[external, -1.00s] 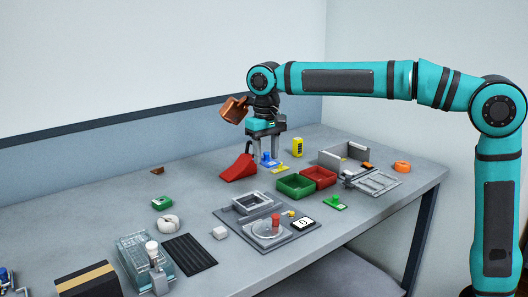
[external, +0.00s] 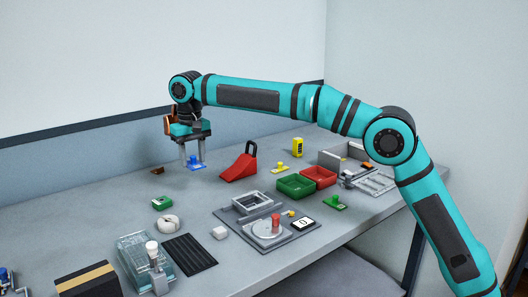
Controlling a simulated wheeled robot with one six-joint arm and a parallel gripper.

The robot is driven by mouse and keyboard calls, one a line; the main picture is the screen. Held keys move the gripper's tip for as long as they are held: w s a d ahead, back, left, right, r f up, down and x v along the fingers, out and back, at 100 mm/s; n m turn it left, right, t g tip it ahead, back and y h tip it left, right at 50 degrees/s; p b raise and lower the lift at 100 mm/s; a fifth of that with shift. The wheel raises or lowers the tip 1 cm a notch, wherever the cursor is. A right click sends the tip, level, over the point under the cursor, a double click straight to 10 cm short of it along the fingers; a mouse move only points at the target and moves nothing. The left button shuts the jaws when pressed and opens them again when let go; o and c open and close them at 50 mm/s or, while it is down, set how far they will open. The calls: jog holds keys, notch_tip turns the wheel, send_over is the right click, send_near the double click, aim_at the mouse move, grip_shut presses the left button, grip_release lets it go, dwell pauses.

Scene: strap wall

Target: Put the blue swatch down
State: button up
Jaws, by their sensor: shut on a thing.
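The blue swatch (external: 196,166) is a small flat blue piece with a raised knob, in the left middle of the external view. My gripper (external: 193,161) points straight down and is shut on the blue swatch. Its two grey fingers stand on either side of the knob and hide part of it. The swatch is at or just above the grey table top; I cannot tell whether it touches.
A brown block (external: 157,170) and a green swatch (external: 162,203) lie left of my gripper. A red wedge (external: 239,167) stands to its right, with a yellow swatch (external: 280,167) beyond. Bare table (external: 215,188) lies in front of my gripper.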

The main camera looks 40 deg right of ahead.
aim_at(194, 195)
jog(key=shift+w+a+f, duration=0.15)
jog(key=shift+a, duration=0.05)
jog(key=shift+f, duration=4.95)
jog(key=shift+f, duration=0.15)
jog(key=o, duration=1)
notch_tip(194, 195, up, 12)
jog(key=shift+r, duration=0.15)
